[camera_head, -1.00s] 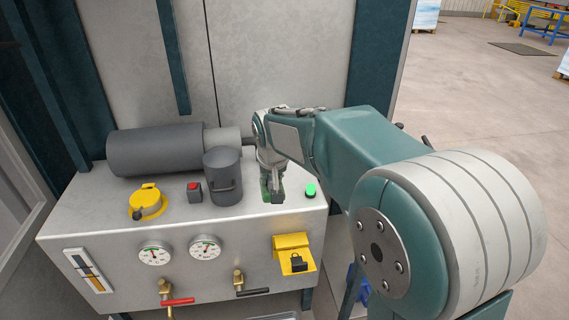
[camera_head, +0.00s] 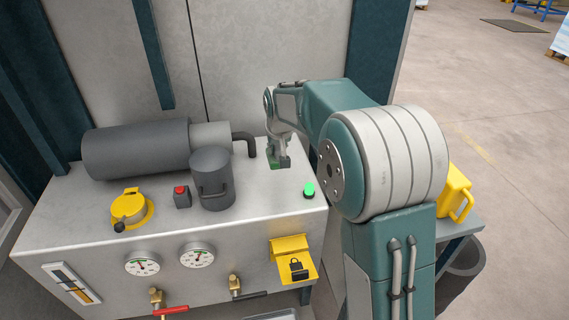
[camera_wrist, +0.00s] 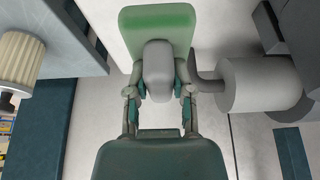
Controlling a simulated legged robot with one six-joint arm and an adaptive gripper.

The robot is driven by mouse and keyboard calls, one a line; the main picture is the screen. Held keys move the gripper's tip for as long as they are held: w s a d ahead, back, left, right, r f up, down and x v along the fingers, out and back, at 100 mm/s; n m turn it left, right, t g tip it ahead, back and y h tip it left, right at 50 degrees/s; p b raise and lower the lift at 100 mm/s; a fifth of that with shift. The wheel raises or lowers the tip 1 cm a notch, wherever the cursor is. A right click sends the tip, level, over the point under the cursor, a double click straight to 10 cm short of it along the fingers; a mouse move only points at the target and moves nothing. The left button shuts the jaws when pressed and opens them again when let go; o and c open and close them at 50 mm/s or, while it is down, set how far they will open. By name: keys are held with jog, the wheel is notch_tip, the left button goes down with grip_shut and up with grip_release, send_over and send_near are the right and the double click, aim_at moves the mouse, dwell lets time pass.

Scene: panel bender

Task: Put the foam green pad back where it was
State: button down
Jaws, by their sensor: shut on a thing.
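The foam green pad (camera_wrist: 157,25) shows in the wrist view as a flat green block with a rounded grey grip (camera_wrist: 158,70). My gripper (camera_wrist: 158,88) has a finger on each side of this grip and is shut on it. In the head view my gripper (camera_head: 279,150) is over the back right part of the grey machine top, left of the arm. Only a little of the green pad (camera_head: 273,164) shows there below the fingers. I cannot tell whether the pad touches the surface.
A dark grey canister (camera_head: 212,182) and a grey cylinder with a bent pipe (camera_head: 137,150) stand left of the gripper.

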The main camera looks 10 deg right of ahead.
jog(key=w+f, duration=0.1)
jog(key=w+d+f, duration=0.1)
jog(key=f, duration=0.1)
jog(key=w+d+f, duration=0.1)
jog(key=f, duration=0.1)
jog(key=shift+w+d+f, duration=0.1)
jog(key=shift+w+d, duration=0.05)
jog(key=shift+w, duration=0.05)
jog(key=shift+w+d+f, duration=0.1)
jog(key=shift+f, duration=0.85)
jog(key=shift+w+d+f, duration=0.1)
jog(key=shift+f, duration=0.8)
jog(key=shift+f, duration=0.1)
jog(key=c, duration=0.5)
grip_release()
